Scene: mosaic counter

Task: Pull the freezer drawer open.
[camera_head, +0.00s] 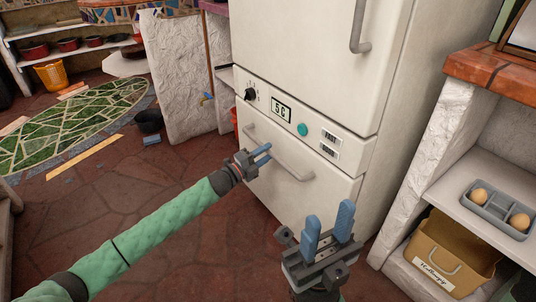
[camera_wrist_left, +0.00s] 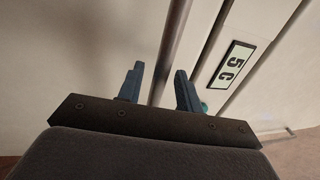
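The freezer drawer (camera_head: 302,198) is the lower front of the cream fridge in the head view and looks shut. Its pale bar handle (camera_head: 293,166) runs across its upper part. My left gripper (camera_head: 259,154) is in front of the handle's left part. In the left wrist view the left gripper's blue fingers (camera_wrist_left: 159,86) are open, and the handle bar (camera_wrist_left: 173,42) appears in the gap between them. I cannot tell how deep the bar sits between the fingers. My right gripper (camera_head: 329,226) is open and empty, pointing up in front of the fridge's lower right.
Above the drawer is a control panel with a "5 C" display (camera_head: 282,109). The upper door has its own handle (camera_head: 359,28). An open shelf at right holds a grey tray (camera_head: 484,208) and a yellow bin (camera_head: 437,262). The floor (camera_head: 190,235) before the drawer is clear.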

